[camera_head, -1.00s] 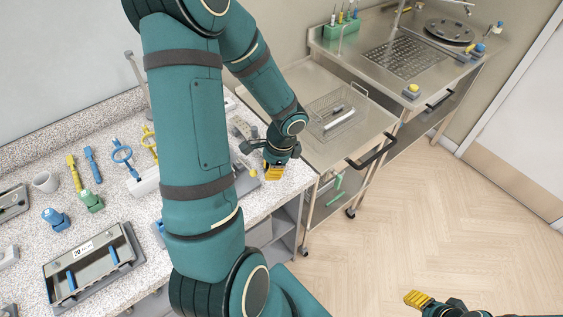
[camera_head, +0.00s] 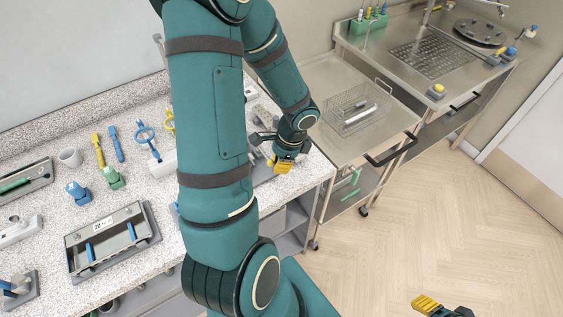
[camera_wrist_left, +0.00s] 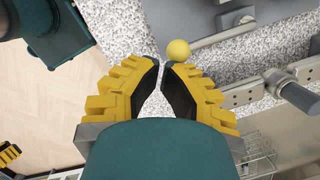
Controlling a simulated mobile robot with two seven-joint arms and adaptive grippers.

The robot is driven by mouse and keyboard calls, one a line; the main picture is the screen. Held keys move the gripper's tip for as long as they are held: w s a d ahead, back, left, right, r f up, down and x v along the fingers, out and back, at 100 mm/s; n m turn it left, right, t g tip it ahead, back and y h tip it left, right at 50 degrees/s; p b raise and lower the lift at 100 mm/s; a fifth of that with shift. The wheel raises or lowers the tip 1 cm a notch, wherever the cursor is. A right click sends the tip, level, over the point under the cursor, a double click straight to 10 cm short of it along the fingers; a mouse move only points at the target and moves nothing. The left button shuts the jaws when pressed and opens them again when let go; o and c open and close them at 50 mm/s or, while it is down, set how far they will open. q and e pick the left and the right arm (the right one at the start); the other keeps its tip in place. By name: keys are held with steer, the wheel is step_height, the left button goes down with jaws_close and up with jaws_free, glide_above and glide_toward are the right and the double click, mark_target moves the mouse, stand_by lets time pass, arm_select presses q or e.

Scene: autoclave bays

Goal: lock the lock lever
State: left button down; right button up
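In the left wrist view, a yellow ball knob (camera_wrist_left: 178,49) sits just beyond my left fingertips, slightly right of them. I take it to be the end of the lock lever. A grey metal fixture (camera_wrist_left: 238,38) lies behind it on the speckled counter. My left gripper (camera_wrist_left: 160,67) has its fingertips drawn nearly together, with nothing between them. In the head view my left gripper (camera_head: 284,163) is low over the counter's right end, and the lever cannot be made out beside it. My right gripper (camera_head: 425,304) is at the bottom edge, over the floor, and its finger gap is unclear.
A steel cart with a wire basket (camera_head: 362,108) stands right of the gripper. The floor (camera_head: 420,215) in front is clear.

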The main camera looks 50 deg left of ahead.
arm_select(q)
steer(key=shift+f, duration=0.1)
steer(key=shift+a, duration=0.1)
steer(key=shift+w, duration=0.2)
steer(key=shift+w+a, duration=0.2)
steer(key=shift+w, duration=0.35)
steer(key=shift+w+d, duration=0.15)
steer(key=shift+w, duration=0.05)
steer(key=w+d+r, duration=0.1)
steer(key=w+d+r+p, duration=0.1)
steer(key=w, duration=0.1)
steer(key=shift+d, duration=0.2)
steer(key=p+v, duration=0.1)
steer(key=v, duration=0.7)
steer(key=shift+r, duration=0.4)
arm_select(e)
steer(key=shift+w+d+r, duration=0.1)
steer(key=shift+d+r, duration=0.15)
steer(key=shift+r, duration=0.35)
steer(key=shift+w+d+r, duration=0.1)
steer(key=shift+d+r, duration=0.15)
steer(key=shift+r, duration=0.3)
arm_select(q)
steer(key=shift+s+d, duration=0.1)
